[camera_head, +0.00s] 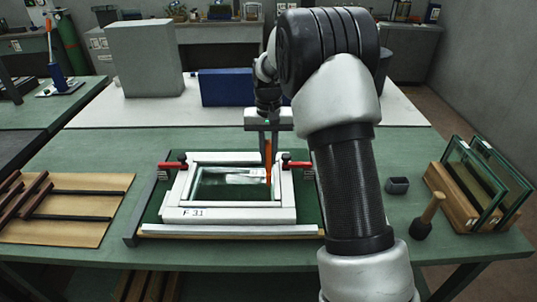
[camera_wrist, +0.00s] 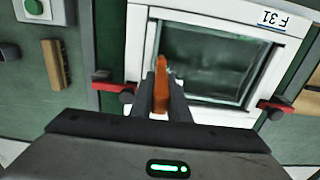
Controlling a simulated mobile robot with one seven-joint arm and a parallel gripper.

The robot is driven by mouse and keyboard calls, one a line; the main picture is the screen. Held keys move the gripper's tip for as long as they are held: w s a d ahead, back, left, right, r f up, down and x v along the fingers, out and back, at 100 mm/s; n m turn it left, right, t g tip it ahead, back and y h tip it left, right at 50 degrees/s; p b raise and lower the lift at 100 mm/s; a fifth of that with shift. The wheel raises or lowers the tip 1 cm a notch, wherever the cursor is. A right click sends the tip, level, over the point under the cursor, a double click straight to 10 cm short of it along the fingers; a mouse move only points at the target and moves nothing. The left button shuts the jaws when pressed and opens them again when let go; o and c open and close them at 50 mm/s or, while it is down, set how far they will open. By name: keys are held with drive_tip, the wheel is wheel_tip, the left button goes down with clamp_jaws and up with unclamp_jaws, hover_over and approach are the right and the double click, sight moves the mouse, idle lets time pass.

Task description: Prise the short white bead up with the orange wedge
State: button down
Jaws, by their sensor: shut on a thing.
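The white frame labelled F 31 (camera_head: 228,215) lies flat on the bench with glass (camera_head: 225,190) inside it. The orange wedge (camera_head: 268,165) points down at the inner right edge of the frame. My gripper (camera_head: 268,143) is shut on the wedge. In the wrist view, my gripper (camera_wrist: 162,98) holds the wedge (camera_wrist: 161,78) beside the short white bead (camera_wrist: 151,45), along the opening's left side there. The bead looks seated against the frame. I cannot tell whether the wedge tip touches it or is in the joint.
Red clamps (camera_head: 172,165) (camera_head: 297,163) flank the frame. A mallet (camera_head: 428,215), a small dark cup (camera_head: 397,185) and a rack of glass panes (camera_head: 480,180) stand right. Dark strips (camera_head: 75,217) lie on brown board left. A wooden-backed brush (camera_wrist: 56,65) shows in the wrist view.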

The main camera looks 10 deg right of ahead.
drive_tip(key=shift+s+d, duration=0.2)
drive_tip(key=shift+d, duration=0.85)
idle(0.9)
drive_tip(key=shift+a, duration=0.25)
drive_tip(key=shift+w+a+r, duration=0.1)
drive_tip(key=shift+w+a, duration=0.05)
drive_tip(key=shift+a, duration=0.3)
wheel_tip(320, 180, up, 8)
drive_tip(key=p, duration=0.6)
idle(0.4)
